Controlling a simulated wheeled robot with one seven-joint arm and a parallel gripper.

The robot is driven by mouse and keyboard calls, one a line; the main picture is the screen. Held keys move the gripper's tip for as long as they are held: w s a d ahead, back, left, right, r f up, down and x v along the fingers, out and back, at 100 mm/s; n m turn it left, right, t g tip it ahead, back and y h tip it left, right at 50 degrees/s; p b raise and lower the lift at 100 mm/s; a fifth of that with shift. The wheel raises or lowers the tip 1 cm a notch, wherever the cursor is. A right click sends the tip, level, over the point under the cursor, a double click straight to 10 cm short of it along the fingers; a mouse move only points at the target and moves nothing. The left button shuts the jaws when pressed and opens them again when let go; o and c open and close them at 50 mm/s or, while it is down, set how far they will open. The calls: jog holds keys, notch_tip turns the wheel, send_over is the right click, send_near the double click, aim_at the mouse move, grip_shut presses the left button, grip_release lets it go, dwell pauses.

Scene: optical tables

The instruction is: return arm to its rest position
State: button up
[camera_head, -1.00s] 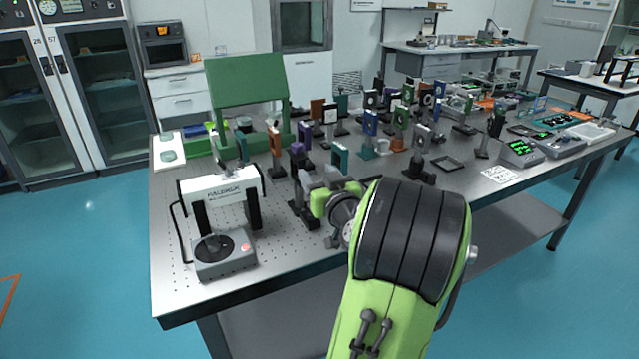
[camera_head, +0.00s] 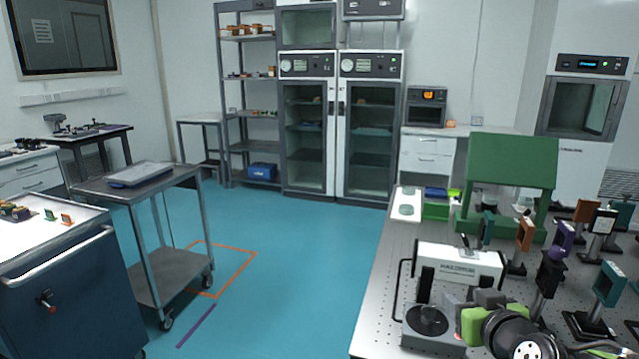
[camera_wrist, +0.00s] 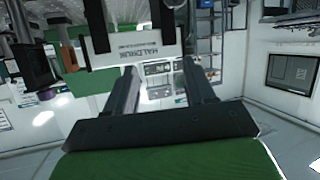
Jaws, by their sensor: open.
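My gripper (camera_wrist: 159,70) shows in the wrist view with its two dark fingers spread apart. Nothing is held between them. Beyond the fingers is the white face of a lettered bench instrument (camera_wrist: 125,42). I cannot tell how far the fingertips are from it. In the head view, part of my green and dark arm (camera_head: 515,335) shows at the bottom right, over the front of the optical table (camera_head: 385,305). The fingers cannot be made out there.
The same white instrument (camera_head: 460,262) stands close to my arm on the table. Several optic mounts (camera_head: 551,270) and a green stand (camera_head: 512,160) are nearby. A metal cart (camera_head: 145,190) and a blue cabinet (camera_head: 70,295) stand left. Open blue floor (camera_head: 290,290) lies between.

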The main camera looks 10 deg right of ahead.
jog(key=s+a+f+n+g+y, duration=0.1)
jog(key=s+a+g+y, duration=0.15)
jog(key=a, duration=0.55)
jog(key=s+a+f+n+g+y, duration=0.15)
jog(key=s+a, duration=0.25)
jog(key=a, duration=0.5)
jog(key=s+a+f+g, duration=0.2)
jog(key=s+a+g, duration=0.2)
jog(key=s, duration=0.8)
notch_tip(320, 180, up, 16)
jog(key=p, duration=1.5)
jog(key=shift+s+f+m+h+p, duration=0.2)
jog(key=shift+m+h+p, duration=0.1)
jog(key=shift+m+h, duration=0.1)
jog(key=shift+o, duration=0.2)
jog(key=shift+w+a, duration=0.1)
